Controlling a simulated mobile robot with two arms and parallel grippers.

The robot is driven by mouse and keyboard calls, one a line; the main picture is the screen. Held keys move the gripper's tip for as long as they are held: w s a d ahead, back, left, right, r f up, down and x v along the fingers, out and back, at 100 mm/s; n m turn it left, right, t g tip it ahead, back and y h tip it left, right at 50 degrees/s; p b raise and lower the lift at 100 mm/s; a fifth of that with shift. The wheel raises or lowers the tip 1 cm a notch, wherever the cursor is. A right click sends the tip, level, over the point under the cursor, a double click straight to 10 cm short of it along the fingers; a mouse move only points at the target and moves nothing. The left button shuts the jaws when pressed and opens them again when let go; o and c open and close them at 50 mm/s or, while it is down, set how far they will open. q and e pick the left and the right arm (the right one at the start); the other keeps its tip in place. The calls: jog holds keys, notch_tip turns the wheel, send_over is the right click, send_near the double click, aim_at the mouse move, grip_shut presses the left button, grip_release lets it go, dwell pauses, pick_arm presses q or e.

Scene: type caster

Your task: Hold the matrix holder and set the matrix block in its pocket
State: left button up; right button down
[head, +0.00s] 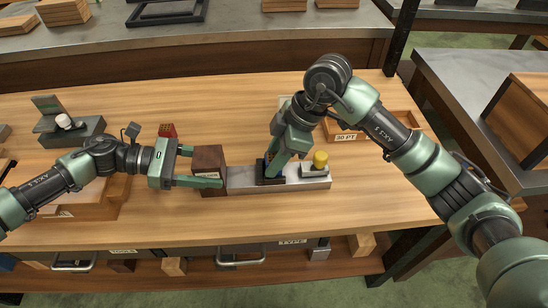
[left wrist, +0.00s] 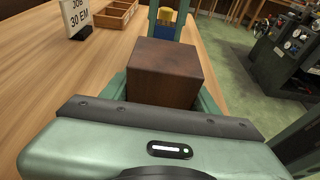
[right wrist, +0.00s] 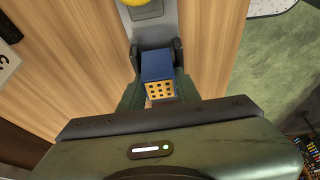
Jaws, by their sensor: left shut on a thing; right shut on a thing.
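The matrix holder is a long grey metal bar (head: 240,180) with a brown wooden block (head: 208,158) at its left end and a yellow knob (head: 320,159) near its right end. My left gripper (head: 207,178) is shut on the brown block, which also shows between its fingers in the left wrist view (left wrist: 165,72). My right gripper (head: 273,168) points down at the dark pocket (head: 271,181) in the bar's middle. It is shut on the matrix block, blue with a brass holed face (right wrist: 158,78). Whether the block is fully seated is unclear, as the fingers hide much of it.
A red block with a dotted top (head: 167,130) stands behind my left gripper. A tray marked 30 PT (head: 388,126) lies behind my right arm. A grey-green device (head: 70,130) stands at the left. The bench front before the holder is clear.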

jog(key=shift+s+d+f, duration=0.15)
jog(key=shift+f, duration=0.65)
jog(key=c, duration=0.9)
grip_release()
jog(key=v, duration=0.9)
jog(key=a+v, duration=0.1)
jog(key=v, duration=0.3)
jog(key=shift+d+r, duration=0.1)
jog(key=shift+r, duration=0.25)
